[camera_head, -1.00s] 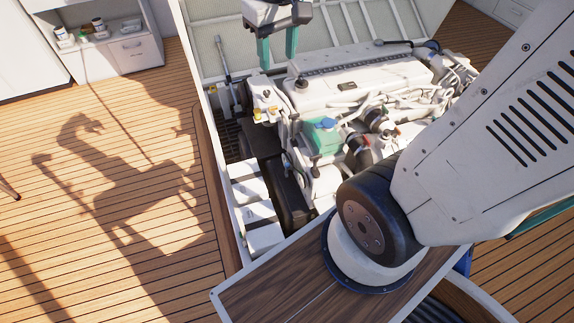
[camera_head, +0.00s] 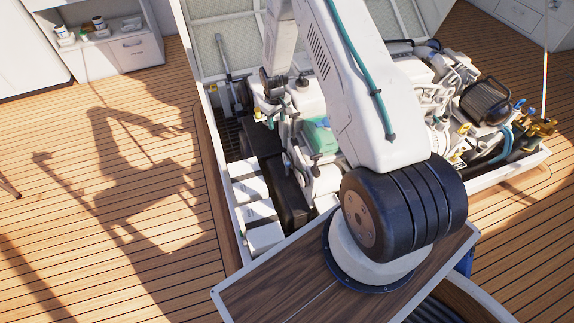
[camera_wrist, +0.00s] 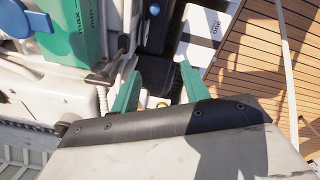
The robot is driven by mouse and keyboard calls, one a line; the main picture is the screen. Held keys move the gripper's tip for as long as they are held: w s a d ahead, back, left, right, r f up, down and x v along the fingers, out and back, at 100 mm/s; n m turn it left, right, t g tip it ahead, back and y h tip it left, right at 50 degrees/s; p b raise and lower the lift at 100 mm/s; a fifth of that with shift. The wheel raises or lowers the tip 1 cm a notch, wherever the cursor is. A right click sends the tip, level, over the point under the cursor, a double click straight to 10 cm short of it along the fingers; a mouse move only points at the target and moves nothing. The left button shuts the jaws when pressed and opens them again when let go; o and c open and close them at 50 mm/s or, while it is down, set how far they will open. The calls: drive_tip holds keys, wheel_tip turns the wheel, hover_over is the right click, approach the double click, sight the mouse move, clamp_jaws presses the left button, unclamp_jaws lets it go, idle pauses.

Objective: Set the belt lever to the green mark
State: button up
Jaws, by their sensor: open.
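In the wrist view my gripper (camera_wrist: 160,90) has its two green fingers apart, with nothing held between the tips. A small yellow knob-like part (camera_wrist: 162,104) shows low between the fingers; I cannot tell whether it belongs to the belt lever. A dark rod-like part (camera_wrist: 108,68) stands just left of the left finger, and its role is unclear. I cannot make out the belt lever or its green mark for certain. In the head view my arm hides part of the engine (camera_head: 305,95), and the fingers are not clear there.
A green tank with max and min marks (camera_wrist: 80,25) stands left of the fingers in the wrist view; it also shows in the head view (camera_head: 320,137). White boxes (camera_head: 250,190) line the hatch's left side. Wooden deck (camera_head: 60,220) lies open at left.

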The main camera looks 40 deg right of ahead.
hover_over(287, 163)
wheel_tip(287, 163, down, 19)
drive_tip(key=shift+r, duration=0.2)
wheel_tip(287, 163, down, 6)
drive_tip(key=shift+d, duration=0.15)
drive_tip(key=shift+f, duration=0.6)
clamp_jaws()
drive_tip(key=shift+w, duration=0.1)
